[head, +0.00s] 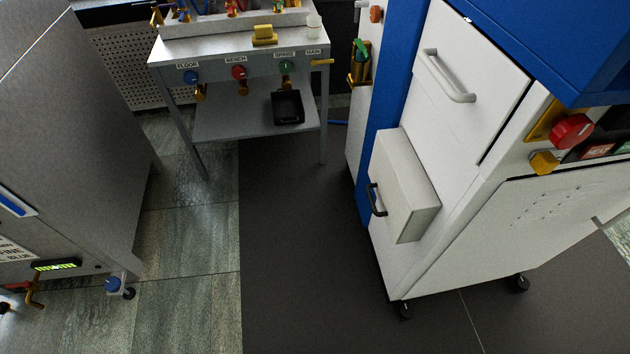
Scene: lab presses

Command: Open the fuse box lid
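A pale grey box (405,185) with a black bar handle (376,199) juts from the lower side of the white and blue press cabinet. It looks like the fuse box, but no label on it is readable. Its lid appears shut, and no inside shows. The handle is on the box's left part. My gripper is not in view, so its state and its distance from the box do not show.
Above the box is a white panel with a pale handle (446,76). A red knob (571,131) is at the right. A grey bench (240,72) with labelled valves stands at the back, and a grey cabinet (70,130) at the left. The dark floor mat (300,250) is clear.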

